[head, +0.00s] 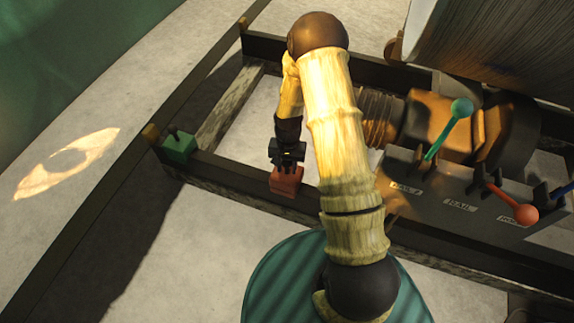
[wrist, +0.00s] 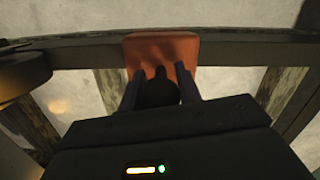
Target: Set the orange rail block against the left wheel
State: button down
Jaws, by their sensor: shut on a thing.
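The orange rail block (head: 286,181) is at the near dark rail (head: 235,174), below my gripper (head: 287,160). My gripper is shut on the block's dark upright knob. In the wrist view the orange block (wrist: 162,46) lies across the dark rail (wrist: 90,50), with my gripper's two fingers (wrist: 160,85) on either side of the knob. I cannot tell whether the block rests on the rail or hangs just above it. No left wheel can be made out for sure; a dark rounded thing (wrist: 22,72) shows at the wrist view's left edge.
A green block (head: 179,145) with a dark knob sits on the rail's left end. A console with a green-knobbed lever (head: 461,108) and a red-knobbed lever (head: 525,214) stands right of my arm, beside a wound drum (head: 380,118). Pale floor (head: 180,235) lies open in front.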

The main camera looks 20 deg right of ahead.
jog(key=shift+f, duration=0.65)
dwell(0.3)
jog(key=c, duration=0.9)
grip_release()
notch_tip(320, 180, up, 17)
jog(key=w+d+p, duration=0.1)
jog(key=w+p, duration=0.1)
jog(key=p, duration=0.4)
jog(key=shift+r, duration=0.15)
jog(key=shift+s, duration=0.1)
